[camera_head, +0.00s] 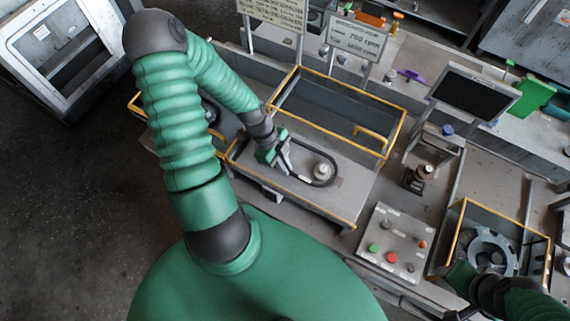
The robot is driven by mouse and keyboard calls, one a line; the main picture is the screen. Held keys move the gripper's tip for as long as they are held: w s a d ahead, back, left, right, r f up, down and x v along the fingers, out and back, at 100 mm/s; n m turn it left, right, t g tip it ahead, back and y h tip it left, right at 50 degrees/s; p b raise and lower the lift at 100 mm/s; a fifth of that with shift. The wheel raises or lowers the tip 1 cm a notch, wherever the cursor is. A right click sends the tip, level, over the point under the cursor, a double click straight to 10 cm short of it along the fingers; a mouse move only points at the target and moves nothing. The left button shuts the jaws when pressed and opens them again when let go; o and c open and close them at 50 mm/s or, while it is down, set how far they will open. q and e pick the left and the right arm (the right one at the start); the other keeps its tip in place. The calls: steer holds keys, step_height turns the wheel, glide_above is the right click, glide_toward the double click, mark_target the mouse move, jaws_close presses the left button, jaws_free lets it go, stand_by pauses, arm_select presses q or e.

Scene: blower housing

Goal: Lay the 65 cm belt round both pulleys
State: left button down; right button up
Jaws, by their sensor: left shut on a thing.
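The black belt (331,180) lies in a loop on the grey deck of the yellow-edged housing (347,206). Its right end curves around a small pale pulley (322,171); whether it sits in the groove is too small to tell. My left gripper (286,166) is shut on the belt's left end, just left of that pulley. A second pulley cannot be made out; my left gripper and arm cover part of the deck. My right gripper (466,288) is at the lower right by a yellow-edged bin, partly cut off, its fingers unclear.
A yellow-edged panel with a handle (372,134) stands behind the deck. A button panel (392,245) lies to the right. The bin (461,221) holds a grey wheel (492,252). A dark screen (474,95) and signs (356,38) stand at the back.

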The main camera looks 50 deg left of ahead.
arm_select(q)
steer(key=shift+a+f, duration=0.1)
steer(key=shift+f, duration=0.1)
stand_by(0.3)
steer(key=shift+d+f, duration=0.2)
steer(key=shift+f, duration=0.15)
steer(key=c, duration=1.5)
jaws_free()
steer(key=shift+o, duration=0.2)
step_height(320, 180, up, 8)
steer(key=p, duration=0.7)
steer(key=shift+f+p, duration=0.1)
steer(key=shift+p, duration=0.25)
steer(key=shift+f, duration=0.15)
